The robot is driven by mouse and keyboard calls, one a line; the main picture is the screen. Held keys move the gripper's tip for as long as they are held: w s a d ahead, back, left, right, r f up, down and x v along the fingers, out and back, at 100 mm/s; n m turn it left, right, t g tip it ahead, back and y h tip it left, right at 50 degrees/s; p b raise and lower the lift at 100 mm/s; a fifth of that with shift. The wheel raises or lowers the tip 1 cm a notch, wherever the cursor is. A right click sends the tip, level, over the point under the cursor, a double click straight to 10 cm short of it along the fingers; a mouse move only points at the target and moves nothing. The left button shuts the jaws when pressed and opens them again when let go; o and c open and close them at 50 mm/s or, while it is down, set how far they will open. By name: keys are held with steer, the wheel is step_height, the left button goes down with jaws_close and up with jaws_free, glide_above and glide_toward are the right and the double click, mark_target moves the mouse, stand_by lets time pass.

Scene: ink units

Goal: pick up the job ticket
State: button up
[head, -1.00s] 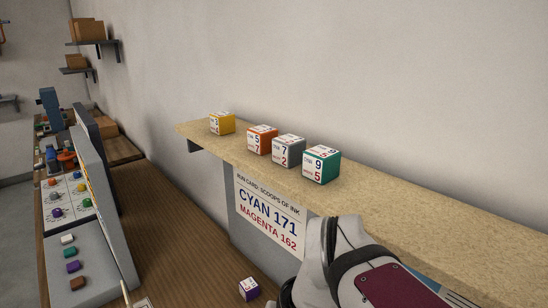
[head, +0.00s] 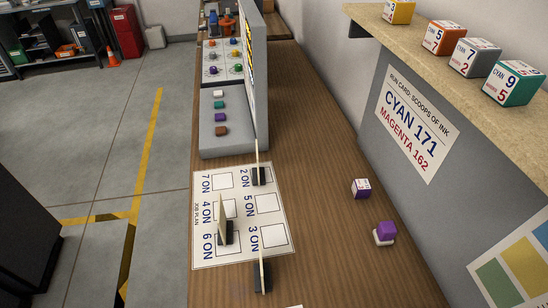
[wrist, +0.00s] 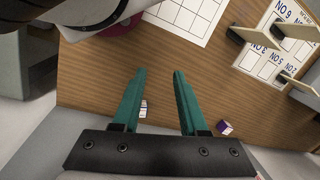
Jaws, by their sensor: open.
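No thing here is plainly marked as the job ticket. Such cards show edge-on at upper right in the wrist view (wrist: 252,38). My gripper (wrist: 162,73) is open and empty over the wooden table, apart from the cards. A small white item with dark marks (wrist: 143,109) shows just right of the left finger; I cannot tell what it is.
The job plan sheet (head: 284,238) lies on the table. A labelled purple cube (head: 361,188) and a purple block on a white base (head: 385,231) are to its right. A shelf (head: 440,58) bears labelled cubes. A grey console (head: 220,140) stands behind. A gridded sheet (wrist: 190,18) lies nearby.

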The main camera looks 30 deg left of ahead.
steer(key=w+a+r+n+t+y, duration=0.1)
steer(key=w+a+r+n+t, duration=0.25)
steer(key=w, duration=0.55)
steer(key=w+a+r+t+y, duration=0.1)
steer(key=w+a+r+t, duration=0.15)
steer(key=w+a, duration=0.3)
steer(key=n+t+y, duration=0.3)
steer(key=n, duration=0.3)
glide_toward(221, 208)
steer(key=w+d+r, duration=0.2)
steer(key=w+d, duration=0.1)
steer(key=d, duration=0.2)
steer(key=s+a+f+n+t+y, duration=0.1)
steer(key=s+a+f+n+y, duration=0.1)
steer(key=s+f+n, duration=0.35)
steer(key=shift+m, duration=0.8)
steer(key=x, duration=0.4)
steer(key=r+x, duration=0.1)
steer(key=x, duration=0.9)
steer(key=shift+w+a+r, duration=0.15)
steer(key=shift+w+a, duration=0.15)
steer(key=shift+a, duration=0.1)
jaws_close()
